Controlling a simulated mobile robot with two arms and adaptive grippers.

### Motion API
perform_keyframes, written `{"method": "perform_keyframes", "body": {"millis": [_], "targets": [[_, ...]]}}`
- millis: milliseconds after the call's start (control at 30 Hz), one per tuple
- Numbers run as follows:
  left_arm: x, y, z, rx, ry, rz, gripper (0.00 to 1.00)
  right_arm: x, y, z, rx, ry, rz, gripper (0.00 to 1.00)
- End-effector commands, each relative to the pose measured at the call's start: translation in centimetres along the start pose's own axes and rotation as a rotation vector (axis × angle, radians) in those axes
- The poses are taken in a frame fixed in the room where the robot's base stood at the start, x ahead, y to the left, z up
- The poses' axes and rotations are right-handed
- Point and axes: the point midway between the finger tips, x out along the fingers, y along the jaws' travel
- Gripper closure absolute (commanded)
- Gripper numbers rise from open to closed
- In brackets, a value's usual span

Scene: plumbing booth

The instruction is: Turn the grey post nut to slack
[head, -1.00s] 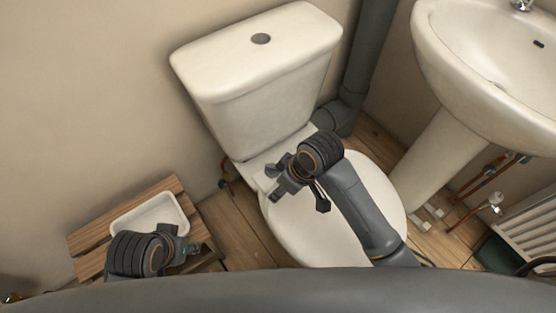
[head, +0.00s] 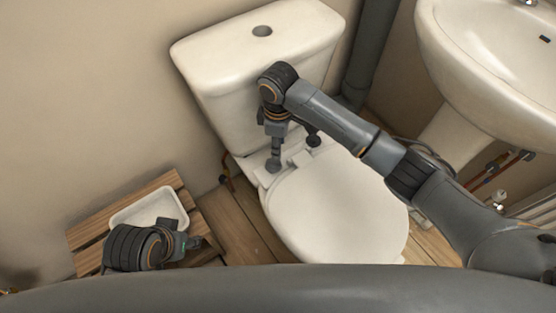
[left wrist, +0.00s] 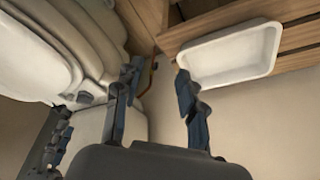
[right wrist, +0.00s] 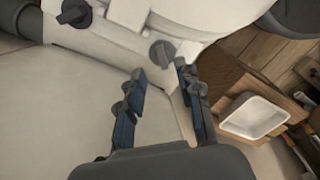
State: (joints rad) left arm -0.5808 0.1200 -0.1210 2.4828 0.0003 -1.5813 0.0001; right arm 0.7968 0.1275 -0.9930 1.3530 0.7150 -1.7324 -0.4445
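Two dark grey post nuts sit on the white ledge behind the toilet seat, at the cistern's foot. The left one (head: 273,165) is just below my right gripper (head: 275,142) in the head view; the other (head: 313,140) is to its right. In the right wrist view the nearer nut (right wrist: 162,53) lies just beyond and between the tips of my open right gripper (right wrist: 160,72), apparently untouched. The other nut (right wrist: 75,13) is at upper left. My left gripper (head: 191,243) is open and empty near the white tray (left wrist: 232,55).
The cistern (head: 250,60) stands right behind the nuts, and the closed toilet lid (head: 335,210) is in front. A slatted wooden stand (head: 85,240) holds the tray at lower left. A grey pipe (head: 372,45) and basin (head: 490,60) are at the right.

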Motion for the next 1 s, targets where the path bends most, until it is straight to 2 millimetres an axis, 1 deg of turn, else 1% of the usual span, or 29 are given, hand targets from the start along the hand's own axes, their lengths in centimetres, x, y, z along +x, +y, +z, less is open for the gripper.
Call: {"method": "perform_keyframes", "body": {"millis": [33,100,133,200,400,533,700,1000], "targets": [[0.8,0.0,0.2,0.000,0.001,0.000,0.60,1.6,-0.1,0.0,0.000,-0.001,-0.002,0.65],[1.3,0.0,0.4,0.000,0.000,-0.001,0.60,3.1,-0.1,0.0,0.001,-0.001,-0.002,0.65],[1.3,0.1,-0.1,0.001,0.019,0.000,0.60,3.4,0.0,0.0,0.001,0.001,-0.001,0.65],[1.4,0.2,-1.9,0.003,0.098,0.003,0.60,4.2,0.0,0.0,0.001,0.000,-0.001,0.65],[1.5,0.7,-6.0,0.009,0.284,0.013,0.60,6.4,0.0,-0.1,0.000,0.001,0.001,0.65],[1.2,1.0,-7.9,0.012,0.372,0.018,0.60,7.3,0.0,-0.1,0.000,0.001,0.001,0.65],[0.9,1.1,-9.2,0.013,0.435,0.021,0.60,7.9,0.0,-0.1,0.000,0.002,0.001,0.65],[0.7,1.2,-9.5,0.013,0.448,0.021,0.60,8.0,0.0,-0.1,0.000,0.002,0.001,0.65]]}}
